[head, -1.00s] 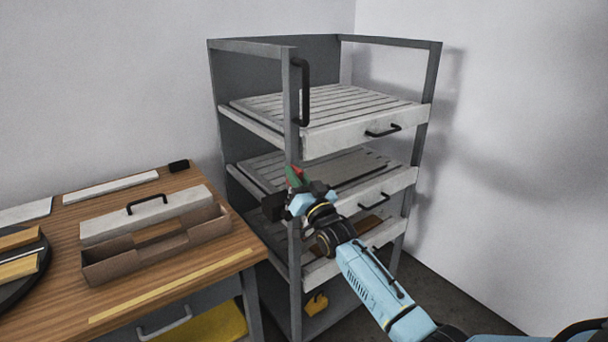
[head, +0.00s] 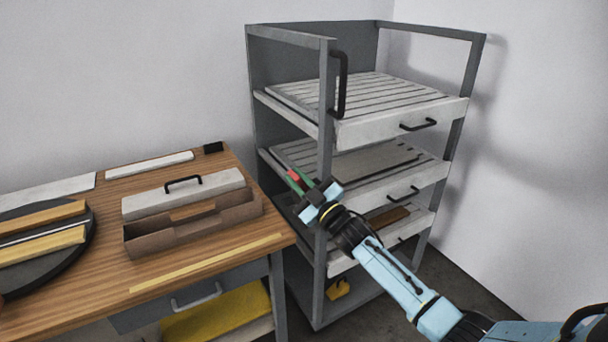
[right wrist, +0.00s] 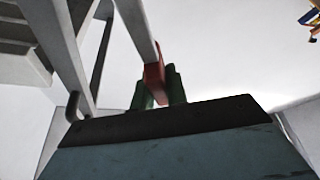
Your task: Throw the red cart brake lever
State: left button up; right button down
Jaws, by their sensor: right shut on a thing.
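The red brake lever (head: 294,176) shows as a small red patch at the cart's front left post in the head view. In the right wrist view the red lever (right wrist: 154,80) stands between the two green fingertips. My right gripper (head: 301,184) is shut on it, and the gripper body hides its lower part. The grey rack cart (head: 324,110) has several slatted pull-out trays with black handles. My left gripper is not in view.
A wooden workbench (head: 190,255) stands left of the cart, bearing an open brown box (head: 150,243), a pale lid with a black handle (head: 150,203) and a dark round turntable (head: 75,258). White walls stand behind and to the right.

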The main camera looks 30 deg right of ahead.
jog(key=shift+a+f+n, duration=0.25)
jog(key=shift+a+n, duration=0.05)
jog(key=shift+n, duration=0.2)
jog(key=shift+y, duration=0.3)
jog(key=c, duration=1.4)
grip_release()
jog(key=v, duration=1.3)
jog(key=shift+s+p, duration=0.25)
jog(key=shift+p, duration=0.05)
jog(key=shift+r, duration=0.15)
